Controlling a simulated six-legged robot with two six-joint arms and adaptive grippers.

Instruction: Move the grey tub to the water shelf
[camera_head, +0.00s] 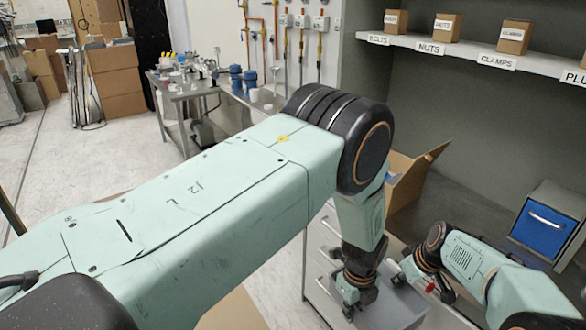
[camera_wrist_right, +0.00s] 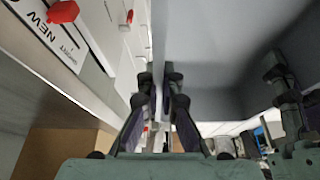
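The grey tub (camera_head: 398,308) is low in the head view, on or just above the white drawer cabinet; the arms partly hide it. Its smooth grey surface fills the upper right of the right wrist view (camera_wrist_right: 215,50). My left gripper (camera_head: 352,292) points down at the tub's left end, and its fingertips are hard to make out. My right gripper (camera_head: 407,274) is at the tub's far side. In the right wrist view its two fingers (camera_wrist_right: 158,78) are close together on either side of the tub's thin edge. The water shelf cannot be identified.
An open cardboard box (camera_head: 408,180) stands behind my left wrist. A blue-fronted bin (camera_head: 544,226) is at the right. A labelled shelf (camera_head: 470,52) holding small boxes runs above. A metal table (camera_head: 190,105) with blue containers stands further back; floor at left is open.

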